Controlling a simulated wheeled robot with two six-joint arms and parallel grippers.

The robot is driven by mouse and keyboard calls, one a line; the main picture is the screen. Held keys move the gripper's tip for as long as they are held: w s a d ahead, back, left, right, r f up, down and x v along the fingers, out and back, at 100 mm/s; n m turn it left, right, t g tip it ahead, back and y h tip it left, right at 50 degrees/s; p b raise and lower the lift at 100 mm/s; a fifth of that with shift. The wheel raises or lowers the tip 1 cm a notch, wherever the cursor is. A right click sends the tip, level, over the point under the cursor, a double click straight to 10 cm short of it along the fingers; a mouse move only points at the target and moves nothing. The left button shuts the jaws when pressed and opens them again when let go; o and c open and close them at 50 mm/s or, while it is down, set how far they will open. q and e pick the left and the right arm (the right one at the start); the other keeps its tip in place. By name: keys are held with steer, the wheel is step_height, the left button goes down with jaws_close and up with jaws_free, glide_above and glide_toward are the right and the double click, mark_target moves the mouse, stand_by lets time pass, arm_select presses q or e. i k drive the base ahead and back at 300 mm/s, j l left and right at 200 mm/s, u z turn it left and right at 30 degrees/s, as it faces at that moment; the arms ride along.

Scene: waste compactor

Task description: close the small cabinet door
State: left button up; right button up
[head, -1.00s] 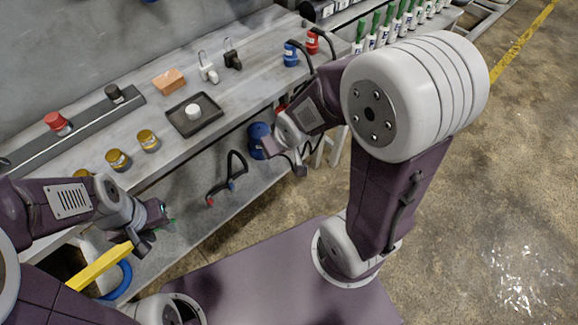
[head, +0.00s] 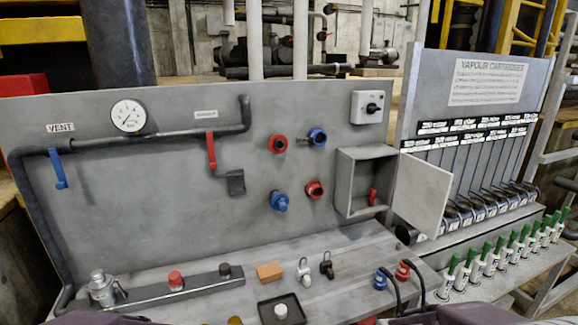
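The small cabinet (head: 345,184) is a grey box on the upright back panel, right of centre in the head view. Its door (head: 421,191) is a pale grey panel hinged on the right side and stands open, swung out to the right. A red handle or switch (head: 372,197) shows inside the cabinet. Neither gripper is in view now; only dark purple parts of my arms show along the bottom edge.
The workbench (head: 225,309) below holds an orange block (head: 269,271), padlocks (head: 304,271) and a dark tray (head: 260,312). Red and blue connectors (head: 403,269) with black hoses stand below the cabinet. The vapour cartridge rack (head: 470,130) is right of the door.

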mark_target(423, 189)
steer(key=i+l+u, duration=0.35)
steer(key=l, duration=1.05)
steer(key=l+u, duration=0.4)
steer(key=l, duration=1)
steer(key=l+u, duration=0.35)
steer(key=l, duration=1.15)
steer(key=j, duration=0.5)
